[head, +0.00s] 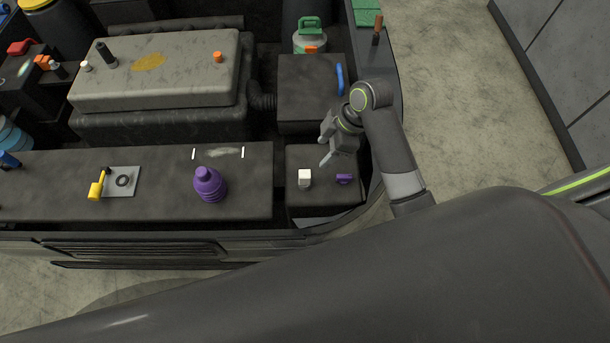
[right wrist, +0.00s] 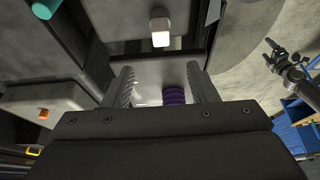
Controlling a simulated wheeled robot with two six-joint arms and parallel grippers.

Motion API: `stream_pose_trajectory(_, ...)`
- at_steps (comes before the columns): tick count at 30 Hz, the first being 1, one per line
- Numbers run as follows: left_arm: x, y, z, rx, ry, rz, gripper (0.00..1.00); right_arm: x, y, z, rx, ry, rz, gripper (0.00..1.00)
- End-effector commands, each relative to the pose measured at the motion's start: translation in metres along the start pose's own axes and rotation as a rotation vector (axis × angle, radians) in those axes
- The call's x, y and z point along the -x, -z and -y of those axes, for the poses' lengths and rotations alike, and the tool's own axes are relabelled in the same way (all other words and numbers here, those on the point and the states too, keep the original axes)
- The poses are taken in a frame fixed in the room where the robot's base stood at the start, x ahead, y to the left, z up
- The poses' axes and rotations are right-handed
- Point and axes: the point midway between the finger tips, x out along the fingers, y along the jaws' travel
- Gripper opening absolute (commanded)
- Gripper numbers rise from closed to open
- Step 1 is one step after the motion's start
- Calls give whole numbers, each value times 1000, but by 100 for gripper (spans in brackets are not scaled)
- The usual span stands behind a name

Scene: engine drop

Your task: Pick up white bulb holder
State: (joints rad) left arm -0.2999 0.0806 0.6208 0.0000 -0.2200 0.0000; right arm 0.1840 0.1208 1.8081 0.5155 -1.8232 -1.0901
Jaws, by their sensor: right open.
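The white bulb holder (head: 305,178) is a small pale block on the dark box at the front right of the engine bay. In the right wrist view a white-faced block (right wrist: 161,38), apparently the holder, is at the top, beyond the fingertips. My right gripper (head: 324,143) is open and empty, above and behind the holder, not touching it. Its two fingers (right wrist: 160,75) stand apart in the wrist view. Another gripper (right wrist: 270,50), apparently my left one, shows small at the right of the wrist view; its jaws are too small to judge.
A small purple part (head: 344,179) sits just right of the holder. A purple ribbed bottle-like part (head: 209,185) stands to the left. A dark box with a blue handle (head: 340,79) is behind. The bay's right rim (head: 384,150) runs beside my right arm.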

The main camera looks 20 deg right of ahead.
Motion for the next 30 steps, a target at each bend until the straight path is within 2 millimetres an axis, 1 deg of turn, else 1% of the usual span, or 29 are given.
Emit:
stream_pose_trajectory(1, 4, 1, 0, 0, 0, 0, 82, -10, 1, 2, -5, 6, -2, 53)
stream_pose_trajectory(6, 9, 1, 1, 0, 0, 0, 82, -44, 1, 2, -4, 4, 1, 53)
stream_pose_trajectory(12, 13, 2, 1, 0, 0, 0, 82, -76, 0, 0, -4, 1, 0, 53)
stream_pose_trajectory(16, 14, 2, 1, 0, 0, 0, 82, -87, 0, 0, -3, 0, 1, 53)
stream_pose_trajectory(23, 17, 2, 1, 0, 0, 0, 82, -97, -1, 1, -4, 0, 2, 53)
stream_pose_trajectory(30, 26, 3, 2, 0, -1, 1, 82, -124, -2, 3, -4, 1, 1, 53)
